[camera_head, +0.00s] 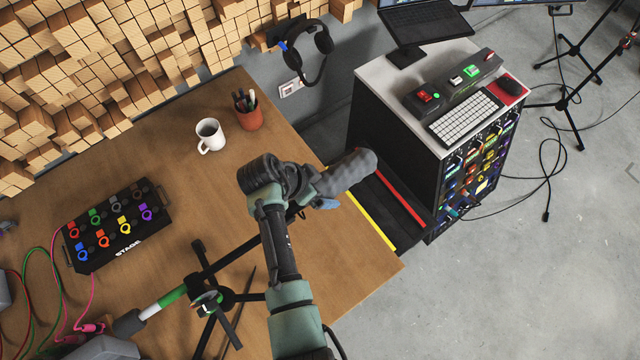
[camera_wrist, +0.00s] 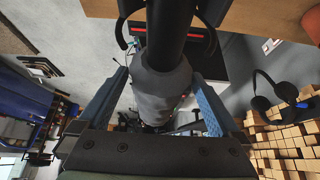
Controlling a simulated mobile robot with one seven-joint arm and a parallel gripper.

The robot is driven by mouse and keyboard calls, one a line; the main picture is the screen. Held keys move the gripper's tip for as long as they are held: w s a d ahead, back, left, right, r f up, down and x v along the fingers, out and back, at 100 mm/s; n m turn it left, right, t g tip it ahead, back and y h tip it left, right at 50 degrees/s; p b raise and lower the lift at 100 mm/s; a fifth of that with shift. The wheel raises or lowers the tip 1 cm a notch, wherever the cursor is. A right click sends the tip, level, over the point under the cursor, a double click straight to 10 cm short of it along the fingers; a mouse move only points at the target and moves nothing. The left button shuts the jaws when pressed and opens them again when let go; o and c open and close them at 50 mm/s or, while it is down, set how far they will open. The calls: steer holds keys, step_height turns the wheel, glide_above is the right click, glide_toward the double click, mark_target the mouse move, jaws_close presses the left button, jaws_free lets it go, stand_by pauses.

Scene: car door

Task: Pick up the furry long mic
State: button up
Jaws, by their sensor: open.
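The furry long mic (camera_head: 347,172) is a grey, fuzzy cylinder at the end of my arm, beyond the table's right edge in the head view. In the wrist view its grey body (camera_wrist: 160,95) lies between the two blue fingers, with a black shaft running to the top of the picture. My gripper (camera_head: 312,192) is at the near end of the mic. In the wrist view my gripper (camera_wrist: 160,78) is open, with fingers on both sides of the mic. Whether either finger touches it is unclear. The mic's near end is hidden by the wrist.
The wooden table (camera_head: 330,270) holds a white mug (camera_head: 210,136), a pen cup (camera_head: 247,110), a stage box (camera_head: 115,225) and a black stand (camera_head: 215,305). A white-topped cabinet (camera_head: 390,92) with keyboard stands beyond its right edge. Headphones (camera_head: 308,50) hang at the wall.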

mark_target(321, 183)
steer(key=shift+w+d+f, duration=0.1)
steer(key=shift+f, duration=0.2)
steer(key=c, duration=1.4)
steer(key=shift+r, duration=0.1)
step_height(321, 183, up, 10)
steer(key=shift+f+b, duration=0.1)
steer(key=shift+b, duration=1.15)
steer(key=shift+r+p, duration=2.7)
steer(key=shift+r, duration=0.85)
